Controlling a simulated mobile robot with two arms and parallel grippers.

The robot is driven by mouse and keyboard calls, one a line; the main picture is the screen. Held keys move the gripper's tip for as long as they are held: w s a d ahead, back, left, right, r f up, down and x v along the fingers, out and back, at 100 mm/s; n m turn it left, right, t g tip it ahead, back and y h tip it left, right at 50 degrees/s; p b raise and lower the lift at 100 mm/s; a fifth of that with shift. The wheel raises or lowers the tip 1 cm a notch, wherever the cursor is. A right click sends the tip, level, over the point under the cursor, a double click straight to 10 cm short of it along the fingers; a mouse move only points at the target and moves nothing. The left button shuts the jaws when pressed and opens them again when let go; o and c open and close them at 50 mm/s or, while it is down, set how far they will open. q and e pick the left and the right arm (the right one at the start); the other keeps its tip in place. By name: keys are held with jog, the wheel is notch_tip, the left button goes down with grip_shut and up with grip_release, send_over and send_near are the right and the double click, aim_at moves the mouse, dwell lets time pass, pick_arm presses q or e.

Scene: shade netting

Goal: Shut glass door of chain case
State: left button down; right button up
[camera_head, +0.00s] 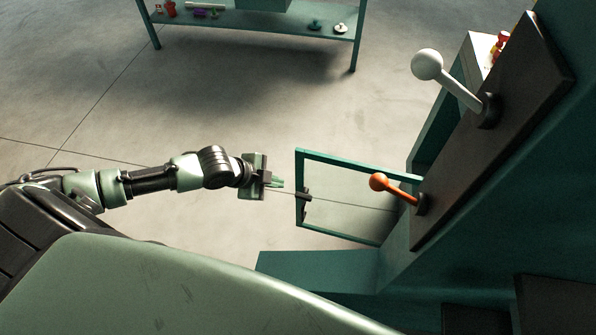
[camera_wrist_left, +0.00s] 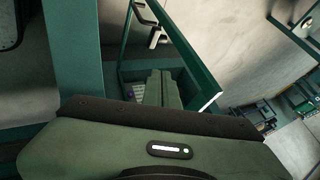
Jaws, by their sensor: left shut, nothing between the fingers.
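The glass door (camera_head: 350,160) is a clear pane in a teal frame. It stands open, swung out from the teal chain case (camera_head: 400,240) at the right. A small dark handle (camera_head: 304,196) sits on its free left edge. My left gripper (camera_head: 278,183) is shut and empty, a little left of that edge, with a small gap showing in the head view. In the left wrist view the shut fingers (camera_wrist_left: 163,88) point toward the teal door frame (camera_wrist_left: 180,40); contact cannot be told there. The chain inside is not clearly visible. My right gripper is not in view.
A dark panel (camera_head: 490,140) above the case carries a white-knobbed lever (camera_head: 428,65) and an orange lever (camera_head: 379,182), which juts out near the door. A teal bench (camera_head: 260,20) with small items stands at the back. The concrete floor between is clear.

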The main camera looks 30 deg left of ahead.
pick_arm(q)
send_near(306, 177)
notch_tip(306, 177, down, 4)
jog(key=s+d, duration=0.1)
jog(key=d, duration=0.1)
jog(key=shift+w+a+f+p, duration=0.1)
jog(key=shift+w+p, duration=0.1)
jog(key=shift+w, duration=0.65)
jog(key=shift+w+a+f+p, duration=0.1)
jog(key=shift+w+a+p, duration=0.1)
jog(key=shift+w, duration=0.65)
jog(key=shift+w, duration=0.1)
